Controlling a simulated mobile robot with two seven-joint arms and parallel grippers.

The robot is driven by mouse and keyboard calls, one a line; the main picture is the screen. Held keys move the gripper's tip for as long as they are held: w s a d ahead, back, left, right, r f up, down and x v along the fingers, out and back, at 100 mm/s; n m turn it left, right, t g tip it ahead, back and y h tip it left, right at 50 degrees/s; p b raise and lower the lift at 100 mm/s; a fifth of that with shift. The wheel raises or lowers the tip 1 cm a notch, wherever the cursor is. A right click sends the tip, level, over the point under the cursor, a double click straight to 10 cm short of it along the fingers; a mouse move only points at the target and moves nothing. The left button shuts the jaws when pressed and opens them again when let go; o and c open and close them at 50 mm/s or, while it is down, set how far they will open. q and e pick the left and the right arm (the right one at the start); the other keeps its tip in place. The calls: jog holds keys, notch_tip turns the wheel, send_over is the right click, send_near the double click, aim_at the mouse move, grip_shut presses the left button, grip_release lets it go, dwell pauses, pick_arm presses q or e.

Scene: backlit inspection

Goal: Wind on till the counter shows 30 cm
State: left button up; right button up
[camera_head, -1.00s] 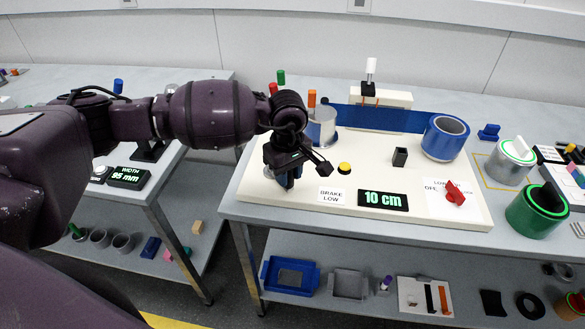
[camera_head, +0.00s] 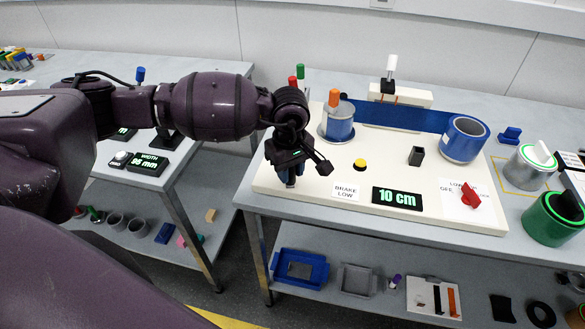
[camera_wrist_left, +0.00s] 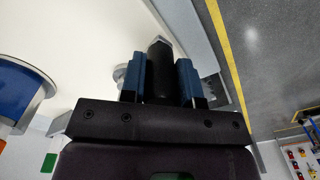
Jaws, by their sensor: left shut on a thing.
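The counter (camera_head: 397,199) reads 10 cm in green on the front of the white base board (camera_head: 420,216). A winding reel (camera_head: 338,123) carrying blue strip stands at the board's back left, with an orange-topped handle (camera_head: 334,97). The blue strip (camera_head: 385,116) runs right behind a blue supply roll (camera_head: 466,139). My left gripper (camera_head: 289,176) is at the board's front left corner, beside the BRAKE LOW label (camera_head: 345,191). In the left wrist view its blue fingers (camera_wrist_left: 160,82) are shut on a black handle (camera_wrist_left: 158,70). The handle's base is mostly hidden. My right gripper is out of view.
A yellow button (camera_head: 360,165), a small black block (camera_head: 416,156) and a red switch (camera_head: 470,195) are on the board. A white-topped lever (camera_head: 391,66) rises at the back. A lower shelf holds trays.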

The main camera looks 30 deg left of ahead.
pick_arm(q)
jog(key=shift+w+r, duration=0.1)
jog(key=shift+r, duration=0.05)
jog(key=shift+s+a, duration=0.3)
jog(key=shift+a, duration=0.5)
jog(key=shift+s+a, duration=0.25)
jog(key=shift+a, duration=0.55)
jog(key=shift+w+a+b, duration=0.2)
jog(key=shift+a+b, duration=0.2)
jog(key=shift+a, duration=1.35)
